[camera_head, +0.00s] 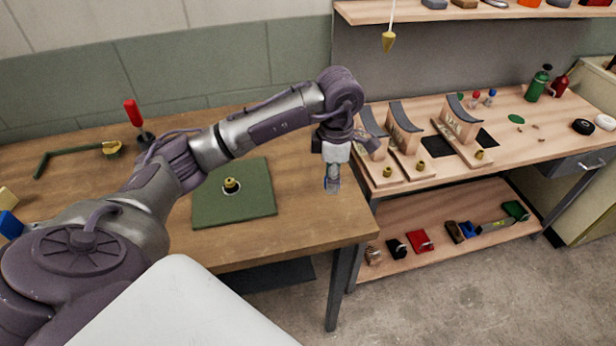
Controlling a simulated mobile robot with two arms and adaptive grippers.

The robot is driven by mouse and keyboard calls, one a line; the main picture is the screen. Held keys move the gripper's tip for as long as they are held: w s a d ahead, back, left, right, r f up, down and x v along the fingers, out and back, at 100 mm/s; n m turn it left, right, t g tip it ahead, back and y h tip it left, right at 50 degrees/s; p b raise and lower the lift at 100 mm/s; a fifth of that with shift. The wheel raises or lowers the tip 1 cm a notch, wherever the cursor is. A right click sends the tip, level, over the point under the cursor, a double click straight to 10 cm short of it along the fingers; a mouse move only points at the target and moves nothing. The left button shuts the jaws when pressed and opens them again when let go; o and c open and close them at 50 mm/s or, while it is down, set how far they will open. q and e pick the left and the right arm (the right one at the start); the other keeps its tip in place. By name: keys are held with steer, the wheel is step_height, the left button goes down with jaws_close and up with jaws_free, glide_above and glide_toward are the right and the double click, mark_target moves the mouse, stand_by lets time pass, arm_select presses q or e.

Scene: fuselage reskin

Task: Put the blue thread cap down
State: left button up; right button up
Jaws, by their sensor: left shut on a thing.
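My left gripper (332,184) points down above the right end of the brown wooden table, near the gap to the bench. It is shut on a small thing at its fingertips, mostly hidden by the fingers. A trace of blue shows there, which fits the blue thread cap, but its shape is too small to tell. A small blue-topped piece (491,94) stands at the back of the right bench beside a red-topped one (476,96). My right gripper is out of view.
A green mat (256,203) on the brown table holds a brass fitting (231,186). The light wooden bench (545,147) carries curved-topped stands (404,128), green and red bottles (537,84) and dark pads. A yellow plumb bob (388,41) hangs above. The brown table's front right is clear.

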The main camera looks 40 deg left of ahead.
arm_select(q)
steer(key=p, duration=0.1)
glide_above(314, 192)
step_height(314, 192, down, 4)
steer(key=shift+r, duration=0.1)
step_height(314, 192, down, 4)
steer(key=shift+r+p, duration=0.1)
steer(key=shift+p, duration=0.65)
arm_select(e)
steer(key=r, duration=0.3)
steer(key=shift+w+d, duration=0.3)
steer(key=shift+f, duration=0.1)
arm_select(q)
steer(key=shift+f+b, duration=0.3)
steer(key=o, duration=1.2)
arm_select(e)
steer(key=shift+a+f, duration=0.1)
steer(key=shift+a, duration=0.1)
arm_select(q)
steer(key=shift+r, duration=0.1)
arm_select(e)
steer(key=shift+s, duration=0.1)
